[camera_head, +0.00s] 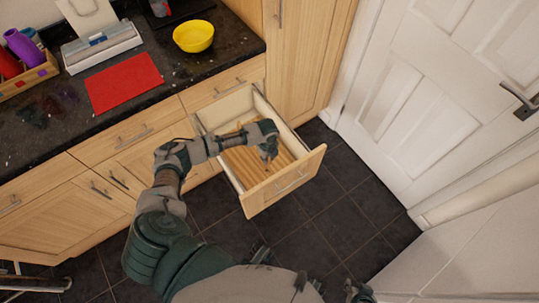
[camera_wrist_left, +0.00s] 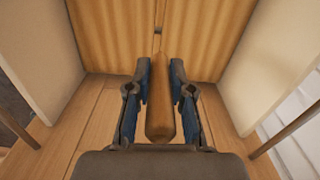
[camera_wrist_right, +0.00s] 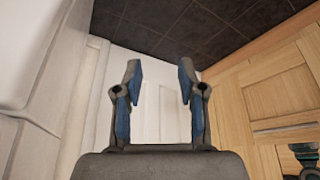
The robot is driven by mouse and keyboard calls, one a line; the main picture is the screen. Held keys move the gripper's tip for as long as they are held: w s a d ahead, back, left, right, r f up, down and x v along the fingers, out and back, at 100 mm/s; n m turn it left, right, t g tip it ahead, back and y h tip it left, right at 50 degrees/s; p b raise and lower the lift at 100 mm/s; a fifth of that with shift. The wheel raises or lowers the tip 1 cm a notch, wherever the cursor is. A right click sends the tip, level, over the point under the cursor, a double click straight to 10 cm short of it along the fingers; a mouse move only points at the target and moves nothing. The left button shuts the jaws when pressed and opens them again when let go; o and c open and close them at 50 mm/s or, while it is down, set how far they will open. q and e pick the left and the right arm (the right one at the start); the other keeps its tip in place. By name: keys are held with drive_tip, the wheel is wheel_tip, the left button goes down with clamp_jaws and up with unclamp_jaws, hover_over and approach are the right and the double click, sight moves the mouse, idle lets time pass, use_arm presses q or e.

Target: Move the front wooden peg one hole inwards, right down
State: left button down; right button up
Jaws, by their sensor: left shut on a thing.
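My left gripper (camera_head: 268,157) is inside the open drawer (camera_head: 290,178), above its floor. In the left wrist view the left gripper (camera_wrist_left: 160,70) has its two blue-padded fingers shut on a rounded wooden peg (camera_wrist_left: 160,118), one finger on each side. Past the peg is a ribbed wooden pegboard (camera_wrist_left: 115,35) with a small dark spot in line with the peg. I cannot tell whether the peg's far end is in a hole. In the head view the gripper hides the peg, and the ribbed board (camera_head: 246,170) shows around it. My right gripper (camera_wrist_right: 160,70) is open and empty.
The drawer has pale side walls and a wooden front close around my left gripper. The dark counter above holds a yellow bowl (camera_head: 193,36) and a red mat (camera_head: 124,82). A white door (camera_head: 425,80) stands to the right. Dark floor tiles (camera_head: 340,215) are clear.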

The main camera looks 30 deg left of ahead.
use_arm(q)
drive_tip(key=shift+a, duration=0.1)
use_arm(e)
drive_tip(key=shift+a, duration=0.1)
use_arm(q)
drive_tip(key=shift+a+f, duration=0.1)
drive_tip(key=shift+a, duration=0.2)
drive_tip(key=shift+f, duration=0.3)
wheel_tip(320, 180, down, 5)
drive_tip(key=shift+r+b, duration=0.1)
drive_tip(key=shift+b, duration=1)
drive_tip(key=shift+d, duration=0.15)
use_arm(e)
drive_tip(key=w+a+r+t+y, duration=0.1)
drive_tip(key=w+a+r+t, duration=0.1)
drive_tip(key=w+t, duration=0.3)
drive_tip(key=w+a, duration=0.1)
drive_tip(key=w, duration=0.2)
drive_tip(key=shift+r, duration=0.35)
use_arm(q)
drive_tip(key=shift+f, duration=0.2)
use_arm(e)
drive_tip(key=shift+a, duration=0.2)
